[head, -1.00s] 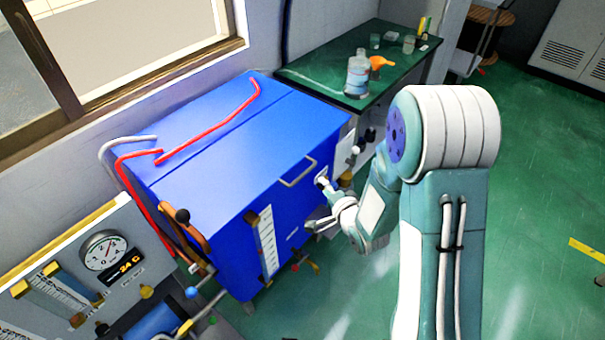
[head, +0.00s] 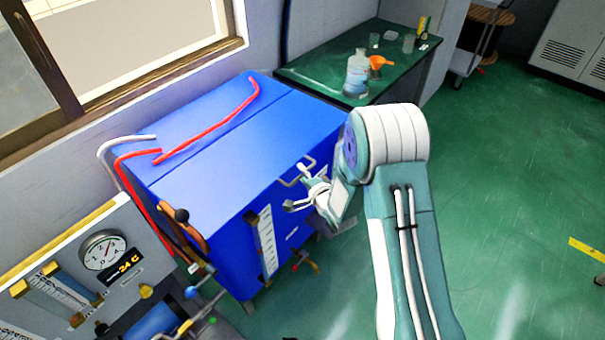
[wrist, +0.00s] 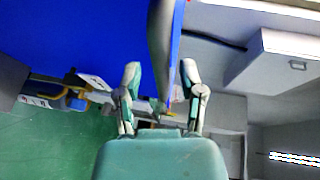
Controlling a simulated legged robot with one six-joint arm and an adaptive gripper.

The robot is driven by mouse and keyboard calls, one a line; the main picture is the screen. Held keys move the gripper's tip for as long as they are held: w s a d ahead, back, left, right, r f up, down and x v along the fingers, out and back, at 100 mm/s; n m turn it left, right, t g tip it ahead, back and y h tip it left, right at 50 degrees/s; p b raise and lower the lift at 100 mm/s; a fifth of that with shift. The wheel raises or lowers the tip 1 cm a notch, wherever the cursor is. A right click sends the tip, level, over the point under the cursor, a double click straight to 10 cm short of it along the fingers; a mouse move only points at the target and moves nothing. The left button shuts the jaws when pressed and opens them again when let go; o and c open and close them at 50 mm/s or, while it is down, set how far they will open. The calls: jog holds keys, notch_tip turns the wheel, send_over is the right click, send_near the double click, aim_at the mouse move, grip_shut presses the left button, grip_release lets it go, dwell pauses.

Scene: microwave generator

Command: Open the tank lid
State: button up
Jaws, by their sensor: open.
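The blue tank (head: 235,235) stands against the wall, with its blue lid (head: 215,160) lying closed on top. The lid's pale metal handle (head: 286,182) is at its front right edge, partly covered by my gripper. My gripper (head: 297,188) is open at the handle, its fingers spread. In the wrist view, my gripper (wrist: 161,73) has one finger on either side of a grey bar (wrist: 160,45), which looks like the handle. I cannot tell whether a finger touches it. The blue surface (wrist: 80,35) fills the upper left there.
Red hose (head: 210,125) lies on the tank top. A gauge panel (head: 100,255) stands at the lower left. A green-topped bench (head: 315,72) with a bottle (head: 357,75) is behind the tank.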

jog(key=shift+w, duration=0.2)
jog(key=shift+a, duration=0.1)
grip_shut()
